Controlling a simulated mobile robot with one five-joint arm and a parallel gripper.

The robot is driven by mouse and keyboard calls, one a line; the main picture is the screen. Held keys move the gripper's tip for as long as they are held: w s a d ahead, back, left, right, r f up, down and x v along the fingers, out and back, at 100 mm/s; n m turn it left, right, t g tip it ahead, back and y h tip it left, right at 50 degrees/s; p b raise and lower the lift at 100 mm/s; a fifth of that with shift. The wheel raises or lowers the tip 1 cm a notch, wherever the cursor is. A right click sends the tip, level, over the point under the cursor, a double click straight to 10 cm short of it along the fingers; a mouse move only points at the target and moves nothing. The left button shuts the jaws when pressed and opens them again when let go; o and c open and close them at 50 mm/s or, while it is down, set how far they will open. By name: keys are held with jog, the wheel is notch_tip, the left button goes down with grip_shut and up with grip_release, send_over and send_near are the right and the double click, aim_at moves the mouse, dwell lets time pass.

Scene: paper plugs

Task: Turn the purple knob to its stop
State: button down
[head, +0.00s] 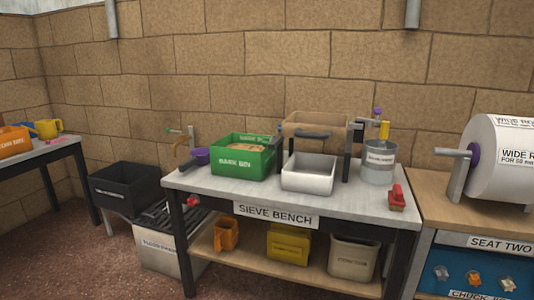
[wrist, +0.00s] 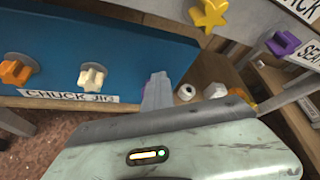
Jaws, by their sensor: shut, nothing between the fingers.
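My gripper (wrist: 157,88) is shut and empty in the wrist view, its pale fingers in front of the right part of a blue panel. A small purple patch shows at the edge of the fingers; what it belongs to is mostly hidden. A purple knob-like piece (wrist: 283,43) shows at the upper right of the wrist view, apart from the fingers. I cannot tell which of these is the task's knob. A white knob (wrist: 92,76) and an orange knob (wrist: 15,72) sit left of the fingers. My gripper is not in the head view.
A yellow star-shaped piece (wrist: 208,14) is above the fingers. The blue panel (head: 437,281) with several knobs is at the lower right of the head view, below a large white roll (head: 510,160). The sieve bench (head: 275,214) stands to its left.

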jog(key=shift+a+f, duration=0.2)
jog(key=shift+f, duration=0.05)
jog(key=shift+w+a+f+b, duration=0.25)
jog(key=shift+a+f+b, duration=0.4)
jog(key=shift+a, duration=0.2)
jog(key=shift+r, duration=0.2)
jog(key=s, duration=0.1)
jog(key=s+a, duration=0.1)
jog(key=s, duration=0.1)
jog(key=s+a, duration=0.1)
jog(key=s, duration=0.1)
jog(key=shift+s+a+r+p, duration=0.15)
jog(key=shift+s+a+p, duration=0.05)
jog(key=shift+a+p, duration=0.1)
